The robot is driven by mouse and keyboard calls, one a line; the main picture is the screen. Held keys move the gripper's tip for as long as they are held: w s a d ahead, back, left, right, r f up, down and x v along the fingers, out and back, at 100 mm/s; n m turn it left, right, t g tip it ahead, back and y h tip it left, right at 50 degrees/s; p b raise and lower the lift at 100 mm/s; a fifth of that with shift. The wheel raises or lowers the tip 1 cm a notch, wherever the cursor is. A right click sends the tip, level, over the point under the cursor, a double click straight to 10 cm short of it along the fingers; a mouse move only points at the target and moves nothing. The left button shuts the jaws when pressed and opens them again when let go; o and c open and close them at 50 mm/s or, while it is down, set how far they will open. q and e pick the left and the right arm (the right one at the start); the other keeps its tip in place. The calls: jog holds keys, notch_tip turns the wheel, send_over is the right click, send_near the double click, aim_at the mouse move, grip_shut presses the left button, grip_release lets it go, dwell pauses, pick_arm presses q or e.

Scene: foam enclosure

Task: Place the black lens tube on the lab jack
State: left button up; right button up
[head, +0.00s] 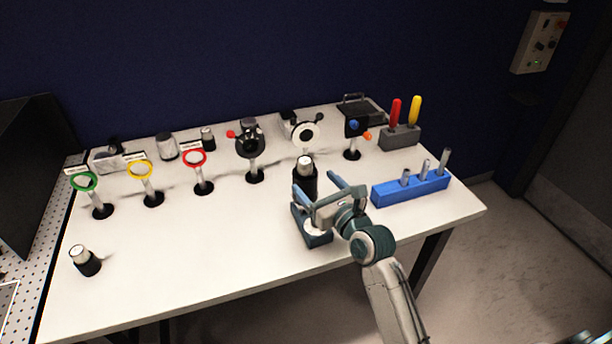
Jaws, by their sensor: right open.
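A black lens tube (308,182) with a pale top stands upright near the middle of the table. My right gripper (318,186) is open, its two fingers pointing away from me at the tube. The fingertips are near its sides, and the lower part of the tube is partly hidden by the gripper. A low dark blue-grey block, seemingly the lab jack (319,240), sits under and in front of the gripper. I cannot tell whether the tube rests on it or stands just behind it. A similar black tube (86,263) stands at the front left. My left gripper is not in view.
Ring mounts in green (84,181), yellow (140,169) and red (195,158) and other optic posts stand in a row behind. A blue holder (411,190) with metal pegs is right of the gripper. The front-left middle of the white table (190,255) is clear.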

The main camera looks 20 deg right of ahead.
jog(key=shift+v, duration=2.35)
